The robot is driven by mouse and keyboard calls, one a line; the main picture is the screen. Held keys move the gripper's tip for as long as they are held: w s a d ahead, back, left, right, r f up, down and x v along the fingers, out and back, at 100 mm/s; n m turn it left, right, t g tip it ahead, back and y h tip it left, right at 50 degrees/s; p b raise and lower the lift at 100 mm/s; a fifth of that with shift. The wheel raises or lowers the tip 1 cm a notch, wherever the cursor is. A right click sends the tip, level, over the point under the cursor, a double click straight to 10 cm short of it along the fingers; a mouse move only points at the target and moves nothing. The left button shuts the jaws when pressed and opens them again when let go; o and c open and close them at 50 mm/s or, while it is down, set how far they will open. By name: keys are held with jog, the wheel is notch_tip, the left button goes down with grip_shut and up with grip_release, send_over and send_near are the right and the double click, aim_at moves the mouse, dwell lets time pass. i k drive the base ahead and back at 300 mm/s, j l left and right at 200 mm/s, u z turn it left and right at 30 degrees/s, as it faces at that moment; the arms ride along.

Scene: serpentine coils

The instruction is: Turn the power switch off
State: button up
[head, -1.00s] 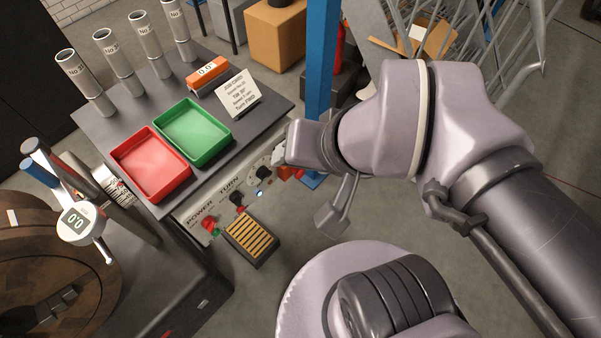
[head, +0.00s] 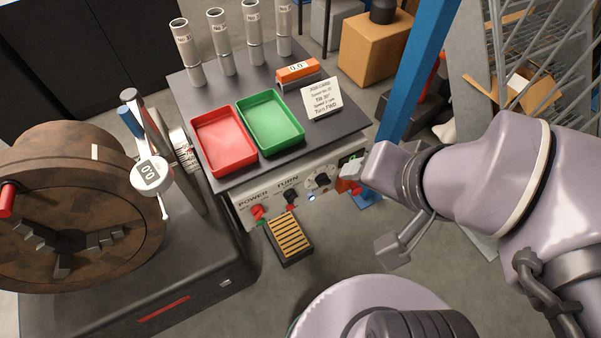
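The power switch (head: 258,212) is a red knob under the POWER lettering at the left of the pale control panel (head: 240,200).
A black TURN knob (head: 291,196), a lit blue-white lamp (head: 312,198) and a dial (head: 322,180) are on the panel. A slotted pedal-like box (head: 289,238) lies below. Red (head: 224,141) and green (head: 270,123) trays stand above. A chuck with a gauge (head: 150,173) is left.

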aim_at(258, 212)
jog(key=k+j, duration=0.15)
jog(key=j, duration=0.2)
jog(key=k+j+z, duration=0.1)
jog(key=j, duration=0.3)
jog(key=k+j, duration=0.2)
jog(key=j, duration=0.15)
jog(key=k+j+z, duration=0.1)
jog(key=j, duration=0.25)
jog(key=k, duration=0.1)
